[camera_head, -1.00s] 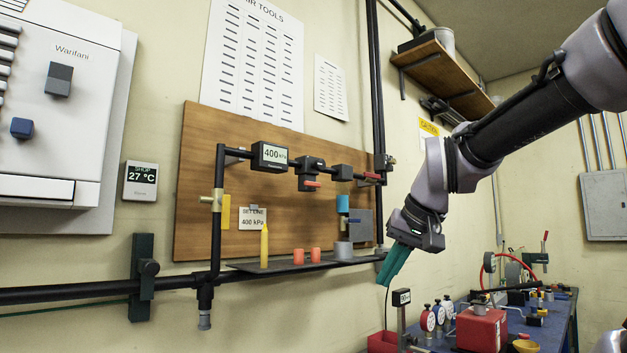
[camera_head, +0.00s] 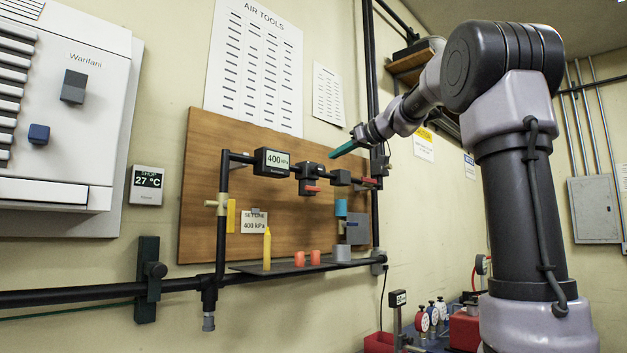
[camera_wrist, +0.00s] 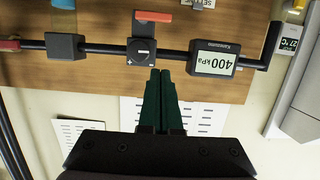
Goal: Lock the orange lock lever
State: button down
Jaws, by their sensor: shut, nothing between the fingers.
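The orange lever (camera_head: 312,188) juts sideways from the lower end of a black regulator block (camera_head: 307,172) on the pipe. In the upside-down wrist view the lever (camera_wrist: 153,16) lies crosswise beyond the block's round black knob (camera_wrist: 141,52). My gripper (camera_head: 332,156) has teal fingers, held together and empty. In the head view it is above and right of the block. In the wrist view the fingertips (camera_wrist: 160,72) point at the block's knob side, apart from the lever. I cannot tell whether they touch the block.
A gauge reading 400 kPa (camera_head: 272,161) sits left of the block, and a small black box (camera_head: 340,177) right of it. A second, red lever (camera_head: 370,180) is at the pipe's right end.

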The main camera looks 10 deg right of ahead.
send_over(311, 189)
jog(key=s, duration=0.2)
notch_tip(311, 189, down, 2)
jog(key=f, duration=0.1)
jog(key=shift+d+f, duration=0.25)
jog(key=shift+f, duration=0.2)
jog(key=shift+d+f, duration=0.2)
jog(key=shift+f, duration=0.25)
jog(key=shift+w+f, duration=0.1)
jog(key=shift+f, duration=0.7)
